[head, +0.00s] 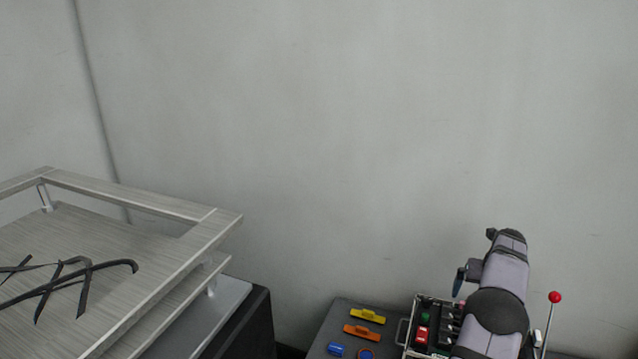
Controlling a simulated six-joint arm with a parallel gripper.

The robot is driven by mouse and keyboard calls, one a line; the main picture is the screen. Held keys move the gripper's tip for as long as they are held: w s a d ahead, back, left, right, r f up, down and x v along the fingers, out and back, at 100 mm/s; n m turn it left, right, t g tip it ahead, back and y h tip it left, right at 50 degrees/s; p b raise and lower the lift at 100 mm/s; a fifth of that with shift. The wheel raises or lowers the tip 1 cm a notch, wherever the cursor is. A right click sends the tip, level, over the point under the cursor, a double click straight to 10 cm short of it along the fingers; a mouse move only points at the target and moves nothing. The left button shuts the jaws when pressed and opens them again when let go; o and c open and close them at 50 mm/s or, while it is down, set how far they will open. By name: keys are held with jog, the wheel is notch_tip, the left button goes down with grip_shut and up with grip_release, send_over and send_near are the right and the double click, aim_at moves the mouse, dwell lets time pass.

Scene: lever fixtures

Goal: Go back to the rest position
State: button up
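My arm rises at the right of the head view, above the control box (415,338). A dark part that looks like a finger of my gripper (459,281) shows at the left of the arm, apart from the box in the picture. Most of the gripper is hidden, so I cannot tell whether it is open or holds anything. A lever with a red ball knob (555,297) stands nearly upright just right of the arm. The box has a green button (422,334) and a red switch (421,335); my arm hides much of it.
On the dark table (335,318), left of the box, lie a yellow piece (368,316), an orange piece (361,332) and small blue pieces (335,349). A tiered wooden shelf (130,198) with black straps (75,280) fills the lower left. Above is bare wall.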

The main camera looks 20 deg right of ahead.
jog(key=w+a+r+n+g+y+p, duration=0.1)
jog(key=w+a+r+n, duration=0.15)
jog(key=a+n, duration=1)
jog(key=w+a+r+n+y+p, duration=0.1)
jog(key=w+a+r+n+p, duration=0.15)
jog(key=a+n, duration=1)
jog(key=s+a+r+n+g+p, duration=0.1)
jog(key=s+a+n, duration=0.55)
jog(key=a, duration=0.35)
jog(key=s+a+n+y+p, duration=0.1)
jog(key=s+a+n, duration=0.55)
jog(key=a, duration=0.35)
jog(key=s+a+r+n+g+p, duration=0.1)
jog(key=s+a+n, duration=0.5)
jog(key=s+a, duration=0.3)
notch_tip(320, 180, down, 39)
jog(key=w+b, duration=0.1)
jog(key=b, duration=3.8)
jog(key=shift+w+a, duration=0.2)
jog(key=shift+a, duration=0.1)
